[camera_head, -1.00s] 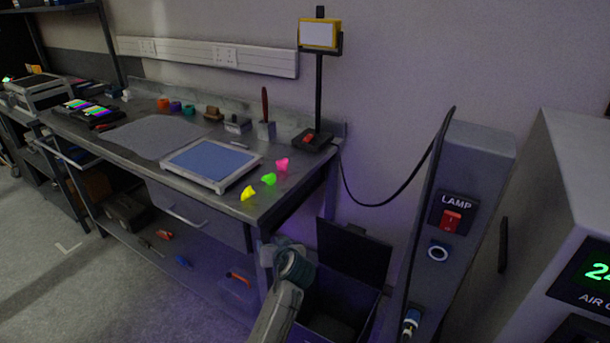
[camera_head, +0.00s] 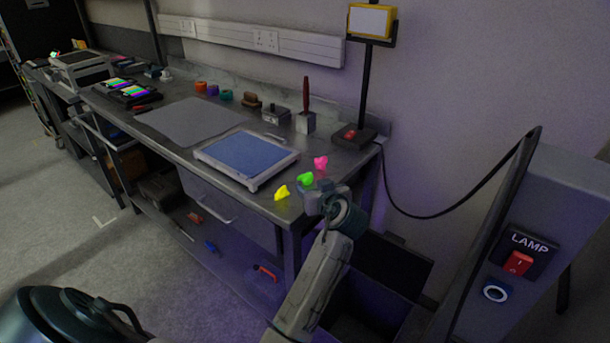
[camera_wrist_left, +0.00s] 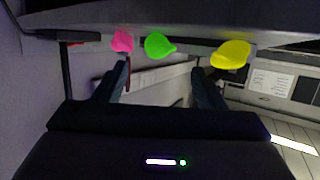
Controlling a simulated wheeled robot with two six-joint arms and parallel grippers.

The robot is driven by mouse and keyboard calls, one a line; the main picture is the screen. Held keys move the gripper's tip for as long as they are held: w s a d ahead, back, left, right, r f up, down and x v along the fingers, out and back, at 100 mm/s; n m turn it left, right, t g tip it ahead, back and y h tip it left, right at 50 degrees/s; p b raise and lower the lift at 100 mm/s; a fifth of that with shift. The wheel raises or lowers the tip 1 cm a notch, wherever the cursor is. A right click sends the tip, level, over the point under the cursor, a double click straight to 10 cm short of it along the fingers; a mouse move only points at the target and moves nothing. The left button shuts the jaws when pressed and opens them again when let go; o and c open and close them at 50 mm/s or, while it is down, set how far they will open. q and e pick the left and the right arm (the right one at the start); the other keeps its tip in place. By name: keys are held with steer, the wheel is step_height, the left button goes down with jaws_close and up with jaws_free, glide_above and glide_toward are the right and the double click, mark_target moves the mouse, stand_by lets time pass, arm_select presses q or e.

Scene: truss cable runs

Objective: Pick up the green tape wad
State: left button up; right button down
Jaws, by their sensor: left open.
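The green tape wad (camera_head: 306,180) lies on the bench top near its right end, between a yellow wad (camera_head: 282,192) and a pink wad (camera_head: 320,162). My left gripper (camera_head: 314,198) is at the bench's front right edge, close to the green wad in the picture; its fingers are hard to make out there. In the left wrist view, the open, empty fingers (camera_wrist_left: 160,76) point at the green wad (camera_wrist_left: 158,45), which shows between and beyond their tips. The pink wad (camera_wrist_left: 122,41) and yellow wad (camera_wrist_left: 231,54) are on either side. My right gripper is out of view.
A tray with a blue surface (camera_head: 245,155) lies left of the wads. A lamp stand with a dark base (camera_head: 352,136) stands behind them. A cable hangs from the base area to a grey post with a LAMP switch (camera_head: 518,262). An open dark bin (camera_head: 385,275) is below right.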

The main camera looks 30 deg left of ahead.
mark_target(307, 181)
arm_select(q)
steer(key=shift+w+a, duration=0.4)
steer(key=shift+a, duration=0.25)
steer(key=shift+p+x, duration=0.35)
steer(key=shift+x, duration=0.8)
steer(key=x, duration=0.1)
steer(key=p+x, duration=0.1)
steer(key=x, duration=0.2)
steer(key=shift+f+p, duration=0.3)
steer(key=shift+p, duration=0.1)
steer(key=shift+w+a+f, duration=0.2)
steer(key=shift+a+f, duration=0.05)
steer(key=shift+a, duration=0.05)
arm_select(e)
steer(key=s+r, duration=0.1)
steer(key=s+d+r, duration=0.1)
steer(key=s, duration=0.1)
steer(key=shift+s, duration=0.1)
arm_select(q)
steer(key=shift+c, duration=0.4)
steer(key=c, duration=1)
